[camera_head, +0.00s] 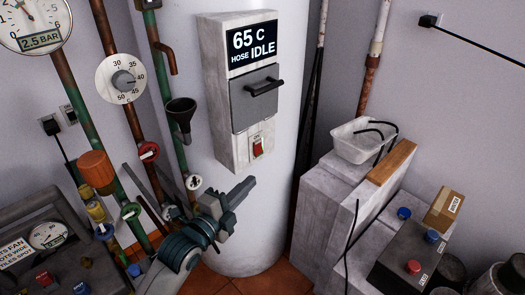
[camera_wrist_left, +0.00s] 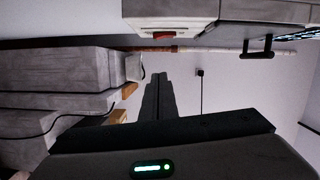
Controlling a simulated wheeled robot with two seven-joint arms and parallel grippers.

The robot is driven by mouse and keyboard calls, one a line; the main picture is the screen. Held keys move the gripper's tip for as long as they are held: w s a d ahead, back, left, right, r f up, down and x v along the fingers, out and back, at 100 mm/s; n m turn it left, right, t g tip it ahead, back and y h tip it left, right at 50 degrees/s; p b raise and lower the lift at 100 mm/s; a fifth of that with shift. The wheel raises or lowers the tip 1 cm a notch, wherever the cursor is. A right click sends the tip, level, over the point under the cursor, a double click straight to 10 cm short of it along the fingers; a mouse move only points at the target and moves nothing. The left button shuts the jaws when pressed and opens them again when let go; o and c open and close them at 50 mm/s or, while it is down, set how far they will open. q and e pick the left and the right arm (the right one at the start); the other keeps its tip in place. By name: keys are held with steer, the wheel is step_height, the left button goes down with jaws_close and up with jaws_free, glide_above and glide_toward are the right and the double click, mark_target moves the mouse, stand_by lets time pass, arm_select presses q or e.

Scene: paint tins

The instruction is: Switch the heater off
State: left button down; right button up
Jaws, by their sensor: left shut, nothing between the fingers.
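The heater is a tall white cylinder (camera_head: 285,60) with a grey control box (camera_head: 212,60) on its front. Its display (camera_head: 252,42) reads "65 C HOSE IDLE". Below a grey panel with a black handle (camera_head: 264,87) is a red rocker switch (camera_head: 257,147) on a pale plate. The switch (camera_wrist_left: 163,35) also shows in the left wrist view, near the box's edge. My left gripper (camera_head: 248,186) is shut and empty, just below the box, apart from the switch. Its closed fingers (camera_wrist_left: 156,82) show in the wrist view. My right gripper is not in view.
Rusty and green pipes with a dial (camera_head: 122,79), a black funnel (camera_head: 181,113) and valves stand left of the heater. Grey blocks with a white tray (camera_head: 352,143) stand to its right. A dark machine (camera_head: 45,235) is at lower left.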

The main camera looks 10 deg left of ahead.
mark_target(258, 148)
arm_select(q)
steer(key=shift+s+r, duration=0.1)
steer(key=shift+r, duration=0.15)
steer(key=shift+w+f+p, duration=0.15)
steer(key=shift+w+p, duration=0.65)
steer(key=shift+w, duration=1.15)
steer(key=shift+w+f+p, duration=0.2)
steer(key=shift+w+p, duration=0.55)
steer(key=shift+w, duration=1.2)
steer(key=shift+w+f+p, duration=0.15)
steer(key=shift+w+p, duration=0.65)
steer(key=shift+w, duration=1.15)
